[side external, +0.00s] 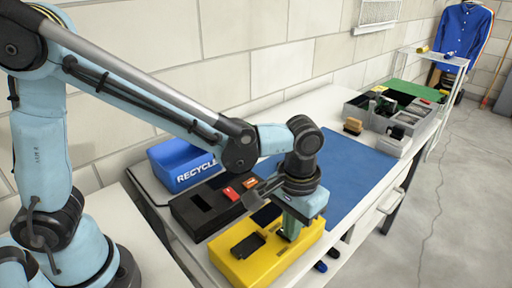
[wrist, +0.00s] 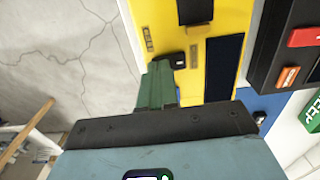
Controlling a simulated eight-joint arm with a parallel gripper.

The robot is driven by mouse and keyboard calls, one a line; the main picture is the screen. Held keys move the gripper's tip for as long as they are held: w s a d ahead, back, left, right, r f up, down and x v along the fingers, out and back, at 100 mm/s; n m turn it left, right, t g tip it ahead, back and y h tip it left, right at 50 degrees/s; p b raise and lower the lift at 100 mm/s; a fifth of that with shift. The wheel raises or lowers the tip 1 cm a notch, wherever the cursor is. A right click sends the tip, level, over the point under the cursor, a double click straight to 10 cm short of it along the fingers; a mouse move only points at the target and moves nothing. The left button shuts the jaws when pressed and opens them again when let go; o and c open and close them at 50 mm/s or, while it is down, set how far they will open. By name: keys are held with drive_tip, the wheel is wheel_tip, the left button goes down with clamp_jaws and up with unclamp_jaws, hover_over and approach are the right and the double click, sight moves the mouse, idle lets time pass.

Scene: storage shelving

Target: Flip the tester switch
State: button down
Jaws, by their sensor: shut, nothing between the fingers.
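The tester is a yellow box (side external: 228,268) at the front of the bench, also in the wrist view (wrist: 165,15), with dark rectangular panels on top. A small black switch (wrist: 179,60) sits on its yellow face between two small labels. My gripper (side external: 291,232) is over the right part of the yellow box. In the wrist view its green fingers (wrist: 158,72) are shut and empty, with the tips right beside the switch. I cannot tell whether they touch it. The fingers partly cover the area around the switch.
A black box (side external: 185,212) with red and orange buttons stands just behind the tester. A blue recycle bin (side external: 178,168) is at the back left. A blue mat (side external: 345,178) lies to the right, mostly clear. Grey bins (side external: 357,107) stand farther along the bench.

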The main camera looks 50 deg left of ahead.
drive_tip(key=shift+f, duration=0.2)
drive_tip(key=shift+r, duration=3.55)
drive_tip(key=s+a+t, duration=0.2)
drive_tip(key=a+t, duration=0.1)
drive_tip(key=a, duration=0.6)
drive_tip(key=s+a+t, duration=0.1)
drive_tip(key=a+t, duration=0.3)
drive_tip(key=a, duration=0.5)
drive_tip(key=shift+s+a+r, duration=0.25)
drive_tip(key=shift+s+r, duration=0.05)
drive_tip(key=shift+s, duration=0.1)
